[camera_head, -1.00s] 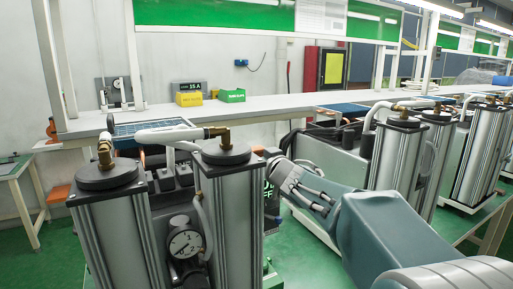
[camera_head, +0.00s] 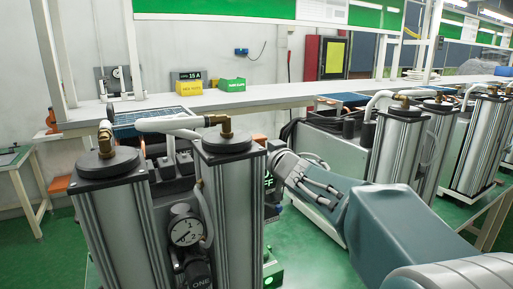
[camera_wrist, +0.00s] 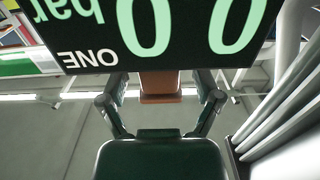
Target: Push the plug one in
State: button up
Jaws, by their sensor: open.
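In the wrist view, an orange-brown block (camera_wrist: 160,86), which may be plug one, sits just below a dark display (camera_wrist: 150,45) with the upside-down label "ONE" and green digits. My gripper (camera_wrist: 161,98) is open, with one finger on each side of the block. In the head view, my wrist (camera_head: 289,168) is beside the right column of the near sieve unit (camera_head: 228,210). My fingertips are hidden there behind that column.
The near unit has a second column (camera_head: 112,220), a pressure gauge (camera_head: 186,230) and a white hose (camera_head: 170,124) across its top. More column units (camera_head: 400,150) stand to the right. A long white bench (camera_head: 270,97) runs behind. Green floor (camera_head: 310,255) shows between the units.

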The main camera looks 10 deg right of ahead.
jog(key=v, duration=1)
jog(key=shift+s, duration=0.15)
jog(key=s+a+f+m+g+h, duration=0.1)
jog(key=s+f+g+h, duration=0.1)
jog(key=s+f+g, duration=0.4)
jog(key=s+a+f+m+g+h, duration=0.2)
jog(key=s+f+g, duration=0.3)
jog(key=s+f, duration=0.7)
jog(key=s, duration=0.7)
jog(key=shift+s+a+f+g+h, duration=0.2)
jog(key=shift+s+g+h, duration=0.1)
jog(key=shift+s+g, duration=0.1)
jog(key=shift+r, duration=0.1)
